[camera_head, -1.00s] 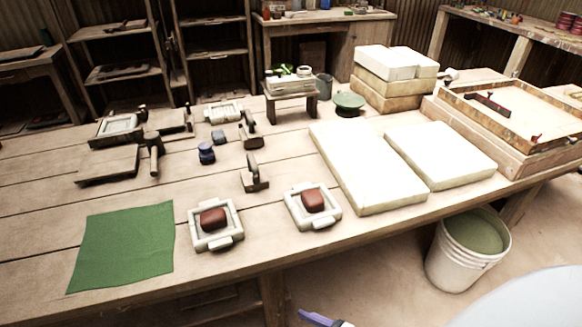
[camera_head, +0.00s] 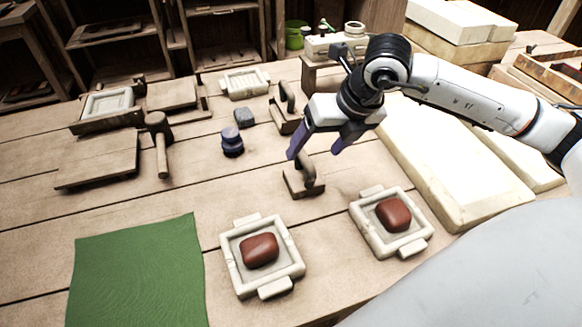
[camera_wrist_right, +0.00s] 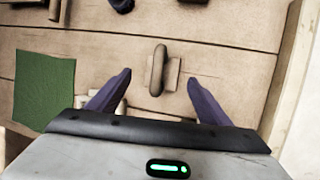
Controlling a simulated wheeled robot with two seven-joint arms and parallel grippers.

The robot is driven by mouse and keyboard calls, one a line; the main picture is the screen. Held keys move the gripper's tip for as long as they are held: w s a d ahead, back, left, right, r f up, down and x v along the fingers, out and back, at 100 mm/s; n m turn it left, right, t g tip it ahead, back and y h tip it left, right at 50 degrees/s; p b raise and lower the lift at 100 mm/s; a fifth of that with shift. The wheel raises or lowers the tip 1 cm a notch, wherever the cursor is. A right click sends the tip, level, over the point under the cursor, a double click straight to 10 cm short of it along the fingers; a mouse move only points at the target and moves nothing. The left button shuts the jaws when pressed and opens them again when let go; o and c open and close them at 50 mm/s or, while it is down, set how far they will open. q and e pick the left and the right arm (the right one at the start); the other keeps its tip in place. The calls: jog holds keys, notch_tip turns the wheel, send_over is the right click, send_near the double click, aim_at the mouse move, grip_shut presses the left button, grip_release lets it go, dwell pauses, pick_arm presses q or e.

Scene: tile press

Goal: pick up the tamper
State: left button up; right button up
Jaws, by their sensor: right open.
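A wooden tamper (camera_head: 304,184), a flat block with an upright handle, stands on the table behind the two moulds. My right gripper (camera_head: 313,154) is open and empty above it, its dark purple fingers pointing down. In the right wrist view the tamper (camera_wrist_right: 172,74) shows just ahead of and between the spread fingers (camera_wrist_right: 159,77), and no contact is visible. A second, similar wooden block with a handle (camera_head: 286,122) stands farther back. My left gripper is not in view.
Two pale moulds (camera_head: 231,265) (camera_head: 363,235) holding red-brown clay lumps are in front, with a green cloth (camera_head: 135,270) at left. White slabs (camera_head: 455,185) lie at right.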

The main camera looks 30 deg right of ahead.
aim_at(302, 169)
jog(key=x, duration=0.9)
jog(key=shift+d+f, duration=0.35)
jog(key=shift+f, duration=0.1)
jog(key=shift+w, duration=0.1)
jog(key=c, duration=1)
notch_tip(302, 169, up, 10)
jog(key=shift+r, duration=0.1)
